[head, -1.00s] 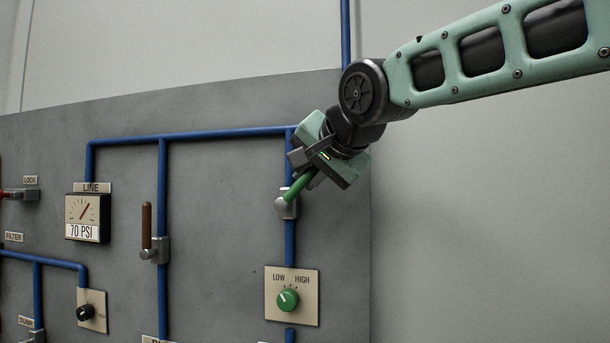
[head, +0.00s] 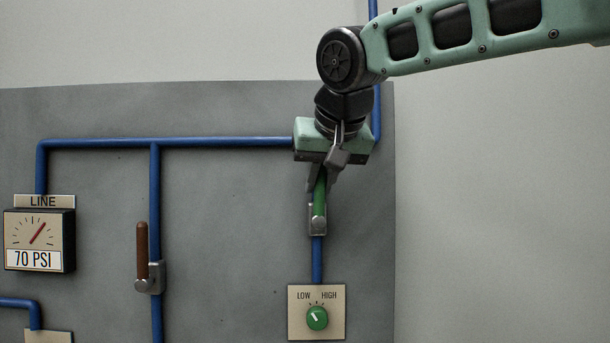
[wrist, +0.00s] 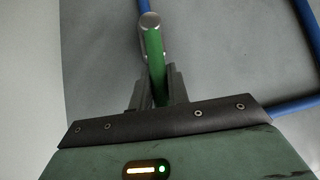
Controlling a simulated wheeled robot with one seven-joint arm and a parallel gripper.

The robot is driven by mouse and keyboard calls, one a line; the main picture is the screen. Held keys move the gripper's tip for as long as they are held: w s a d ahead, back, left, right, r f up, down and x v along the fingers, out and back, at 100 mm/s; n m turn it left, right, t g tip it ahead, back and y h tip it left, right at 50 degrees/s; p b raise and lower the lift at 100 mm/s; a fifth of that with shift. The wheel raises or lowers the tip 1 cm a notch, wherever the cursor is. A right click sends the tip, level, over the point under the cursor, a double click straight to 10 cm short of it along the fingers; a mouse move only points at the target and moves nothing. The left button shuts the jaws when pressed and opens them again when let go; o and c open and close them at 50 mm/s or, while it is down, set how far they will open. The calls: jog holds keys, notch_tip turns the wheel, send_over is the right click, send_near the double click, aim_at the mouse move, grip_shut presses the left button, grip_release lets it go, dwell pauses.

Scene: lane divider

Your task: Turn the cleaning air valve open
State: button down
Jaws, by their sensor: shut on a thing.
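A valve with a green lever handle (head: 319,199) sits on a vertical blue pipe (head: 317,260) at the right of the grey panel. My gripper (head: 325,172) comes from above and is shut on the upper part of the green handle. The handle stands nearly upright, about in line with the pipe. The metal valve body (head: 317,225) is at its lower end. In the wrist view the green handle (wrist: 154,55) runs between the fingers (wrist: 157,92) to the round metal hub (wrist: 150,20). No label naming this valve is readable.
A brown-handled valve (head: 142,250) is on another pipe to the left. A LINE gauge (head: 39,240) reads 70 PSI. A LOW/HIGH plate with a green knob (head: 317,318) is just below the green valve. The wall on the right is bare.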

jog(key=shift+a, duration=0.25)
dwell(0.3)
jog(key=c, duration=1.3)
grip_release()
jog(key=shift+c, duration=0.2)
jog(key=shift+r+h, duration=0.1)
jog(key=shift+h, duration=0.2)
jog(key=b+v, duration=0.3)
jog(key=v, duration=1.4)
jog(key=shift+s, duration=0.15)
jog(key=shift+d, duration=0.1)
